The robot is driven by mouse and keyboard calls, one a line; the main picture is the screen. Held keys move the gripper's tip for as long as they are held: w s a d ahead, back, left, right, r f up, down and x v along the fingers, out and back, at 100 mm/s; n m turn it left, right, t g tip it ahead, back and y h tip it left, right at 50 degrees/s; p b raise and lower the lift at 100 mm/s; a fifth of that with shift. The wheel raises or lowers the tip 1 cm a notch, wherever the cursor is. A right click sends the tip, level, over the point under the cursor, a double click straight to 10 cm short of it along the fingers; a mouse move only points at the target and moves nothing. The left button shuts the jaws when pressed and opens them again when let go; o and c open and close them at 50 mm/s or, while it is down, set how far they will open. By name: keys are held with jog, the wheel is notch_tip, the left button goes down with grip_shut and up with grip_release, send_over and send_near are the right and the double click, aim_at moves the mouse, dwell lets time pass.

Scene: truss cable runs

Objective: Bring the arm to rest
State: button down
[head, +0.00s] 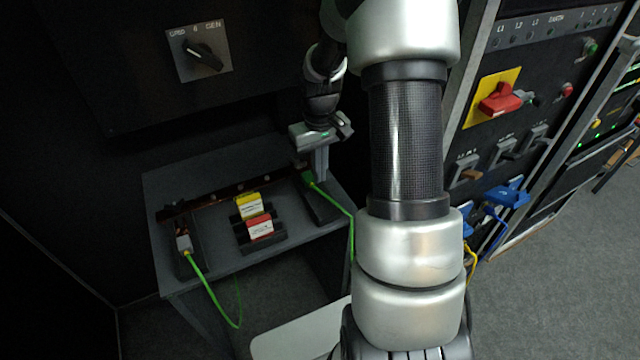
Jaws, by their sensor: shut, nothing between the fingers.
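My arm (405,140) rises through the middle of the head view and bends away toward a dark table. My gripper (321,172) hangs beyond it on the left, pointing down over the table's right side. Its fingers look together and I see nothing held in them. The fingertips are close to a dark block and the upper end of a green cable (345,211); I cannot tell whether they touch.
The dark table (215,170) carries yellow (249,206) and red-and-white (260,229) labelled blocks and a plug (184,241) at left. A rotary switch (203,53) is on the panel behind. A panel with a red-handled switch (499,100) and blue connectors (506,195) stands right. Grey floor is clear at lower right.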

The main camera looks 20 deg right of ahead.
jog(key=s+a+r+t+p, duration=0.1)
jog(key=s+a+r+p, duration=0.2)
jog(key=r, duration=0.8)
jog(key=s+a+r+t+p, duration=0.1)
jog(key=s+a+r, duration=0.25)
jog(key=r, duration=0.75)
jog(key=s+a+r+t+p, duration=0.1)
jog(key=s+a+r, duration=0.1)
jog(key=s+r, duration=0.2)
jog(key=s+a+r+t+p, duration=0.2)
jog(key=s+r, duration=0.3)
jog(key=s, duration=0.5)
jog(key=shift+s+a+r+t, duration=0.2)
jog(key=shift+a+t, duration=0.1)
jog(key=shift+a, duration=0.5)
jog(key=shift+d, duration=0.1)
